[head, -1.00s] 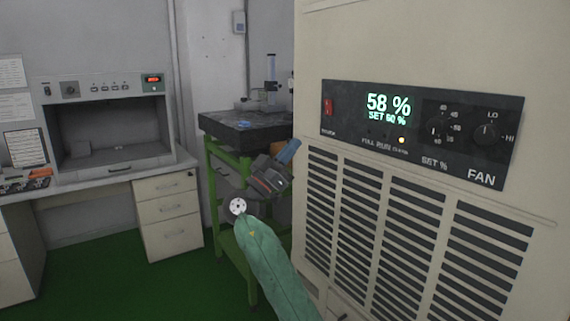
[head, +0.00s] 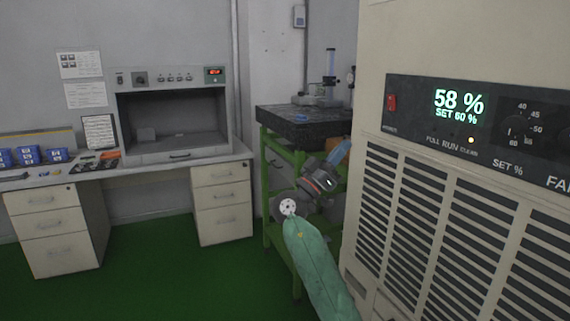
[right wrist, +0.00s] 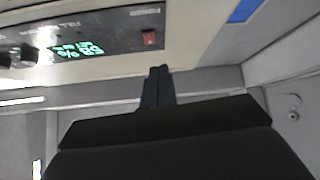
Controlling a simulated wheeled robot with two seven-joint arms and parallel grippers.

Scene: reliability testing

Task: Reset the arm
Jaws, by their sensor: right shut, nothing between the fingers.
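My right arm comes in from the bottom of the head view in a green sleeve. Its right gripper (head: 340,152) points up and to the right, in front of the green stand and just left of the large beige unit (head: 440,215). In the right wrist view the two dark fingers (right wrist: 157,86) are together with nothing between them. The unit's panel (right wrist: 95,45) shows upside down beyond them. It reads 58 % with SET 60 % in the head view. My left gripper is not in view.
A green stand with a dark top (head: 290,122) carries a measuring device. At the left a desk (head: 150,175) holds an open-fronted box (head: 172,112) with a red display and several blue items (head: 30,155). Green floor (head: 175,275) lies clear in front.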

